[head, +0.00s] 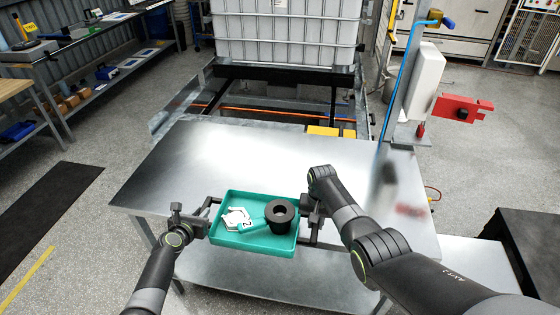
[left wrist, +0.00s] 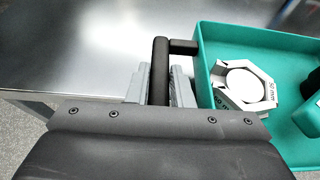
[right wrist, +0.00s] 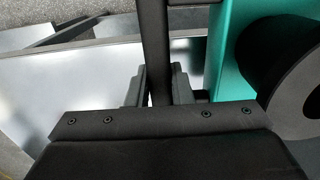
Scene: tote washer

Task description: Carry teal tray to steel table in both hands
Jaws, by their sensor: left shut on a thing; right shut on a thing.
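The teal tray (head: 254,241) is held between my two grippers at the front edge of the steel table (head: 220,155). Its back part overlaps the table top in the head view; I cannot tell whether it touches. It looks about level. In it are a white hexagonal piece (head: 236,219), a black ring (head: 280,214) and a teal piece partly hidden by the ring. My left gripper (left wrist: 160,90) is shut on the tray's left black handle (left wrist: 160,62). My right gripper (right wrist: 160,88) is shut on the right black handle (right wrist: 154,45).
The table top behind the tray is clear. A lower steel shelf (head: 270,275) shows beneath. A white caged tank (head: 285,35) stands behind the table. A post with a blue hose (head: 398,75) and a red part (head: 460,108) stand at the right back.

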